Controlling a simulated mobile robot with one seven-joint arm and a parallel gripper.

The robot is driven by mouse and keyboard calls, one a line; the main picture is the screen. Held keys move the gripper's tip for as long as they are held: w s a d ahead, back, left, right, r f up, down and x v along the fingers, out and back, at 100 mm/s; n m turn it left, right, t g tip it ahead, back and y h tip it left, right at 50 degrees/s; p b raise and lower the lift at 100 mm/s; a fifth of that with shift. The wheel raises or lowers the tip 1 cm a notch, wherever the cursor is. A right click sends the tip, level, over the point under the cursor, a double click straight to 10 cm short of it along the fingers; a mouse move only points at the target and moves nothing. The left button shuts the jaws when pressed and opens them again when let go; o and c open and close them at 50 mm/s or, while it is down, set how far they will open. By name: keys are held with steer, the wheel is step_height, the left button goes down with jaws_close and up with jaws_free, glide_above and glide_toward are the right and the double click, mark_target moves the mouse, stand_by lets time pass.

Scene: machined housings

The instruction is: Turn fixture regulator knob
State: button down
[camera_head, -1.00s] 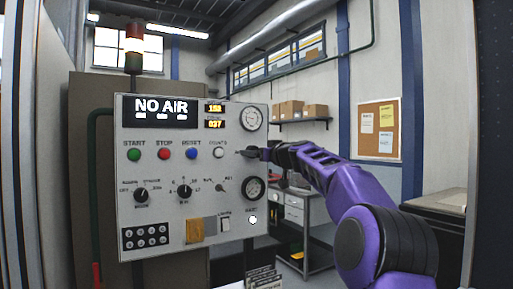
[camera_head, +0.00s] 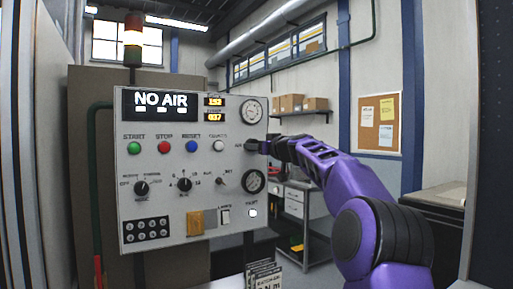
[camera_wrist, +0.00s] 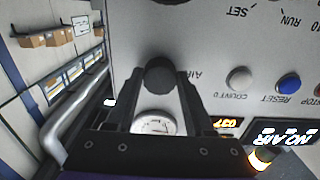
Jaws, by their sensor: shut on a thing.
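The control panel (camera_head: 215,160) is a light grey box with a screen that reads NO AIR. My gripper (camera_head: 262,146) reaches in from the right to the panel's right part, beside the label that begins "AIR". In the wrist view my gripper (camera_wrist: 161,78) is shut on a round black knob (camera_wrist: 160,75), with one finger on each side of it. The upper gauge (camera_head: 251,111) also shows in the wrist view (camera_wrist: 154,123). In the head view my gripper mostly hides the knob.
Green, red, blue and white buttons (camera_head: 219,146) are to the left. Black selector knobs (camera_head: 184,185) and a yellow plate (camera_head: 195,223) are lower. A cart (camera_head: 297,215) and a shelf stand behind.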

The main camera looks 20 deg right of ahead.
steer(key=shift+m, duration=0.3)
steer(key=shift+a+m+p, duration=0.1)
steer(key=shift+m+p, duration=0.35)
steer(key=shift+m, duration=8.15)
steer(key=shift+c, duration=1.4)
jaws_free()
steer(key=shift+s, duration=0.15)
